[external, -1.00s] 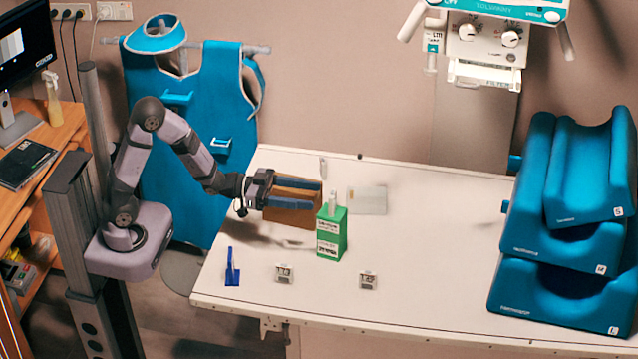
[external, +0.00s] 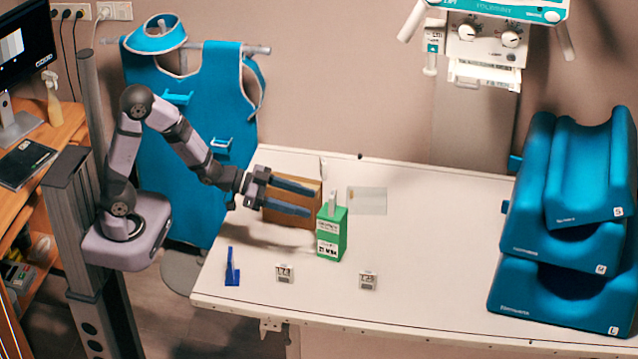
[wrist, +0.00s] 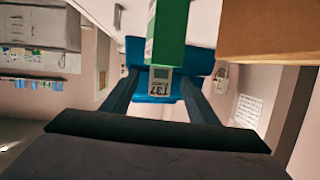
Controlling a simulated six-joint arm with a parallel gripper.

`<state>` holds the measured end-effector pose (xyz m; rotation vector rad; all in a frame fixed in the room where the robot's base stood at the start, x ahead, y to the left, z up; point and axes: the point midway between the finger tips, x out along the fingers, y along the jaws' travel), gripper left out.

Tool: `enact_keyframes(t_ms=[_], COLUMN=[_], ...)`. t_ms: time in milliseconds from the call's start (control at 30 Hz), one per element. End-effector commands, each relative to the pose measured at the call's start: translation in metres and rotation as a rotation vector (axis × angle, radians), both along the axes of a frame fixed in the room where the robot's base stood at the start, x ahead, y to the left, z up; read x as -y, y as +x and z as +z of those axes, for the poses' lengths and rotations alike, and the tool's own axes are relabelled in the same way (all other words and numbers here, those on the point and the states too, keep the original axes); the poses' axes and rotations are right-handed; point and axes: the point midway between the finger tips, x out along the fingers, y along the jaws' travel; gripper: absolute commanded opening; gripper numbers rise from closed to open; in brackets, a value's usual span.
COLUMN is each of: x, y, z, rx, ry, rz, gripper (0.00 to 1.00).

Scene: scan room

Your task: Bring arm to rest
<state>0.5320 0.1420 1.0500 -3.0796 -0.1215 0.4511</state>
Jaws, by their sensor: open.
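My gripper (external: 292,197) is open and empty above the left part of the white table (external: 430,240). Its two dark fingers point right, in front of the brown box (external: 306,193) and just left of the green box (external: 331,238). In the wrist view the fingers (wrist: 155,95) are spread apart, with the green box (wrist: 171,30) beyond them at the top and the brown box (wrist: 265,30) at the right. I cannot tell from these views whether a finger touches either box.
A blue holder (external: 232,268) and two small labelled blocks (external: 285,273) (external: 368,281) sit near the table's front edge. A pale flat plate (external: 367,200) lies behind the green box. Blue cushions (external: 560,280) are stacked at the right. The table's middle is clear.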

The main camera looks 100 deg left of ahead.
Motion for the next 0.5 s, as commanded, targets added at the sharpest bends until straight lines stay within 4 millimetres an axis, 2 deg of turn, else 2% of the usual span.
enact_keyframes(t_ms=[33,167,267,367,500], x=[0.007,0.020,0.035,0.053,0.082], y=[-0.003,-0.025,-0.050,-0.081,-0.133], z=[0.013,0.009,0.008,0.010,0.020], rx=[-0.066,-0.273,-0.438,-0.604,-0.836], ry=[0.005,0.006,0.001,-0.010,-0.033], rz=[0.008,0.043,0.060,0.064,0.051], gripper=[0.54,0.54,0.54,0.54,0.54])
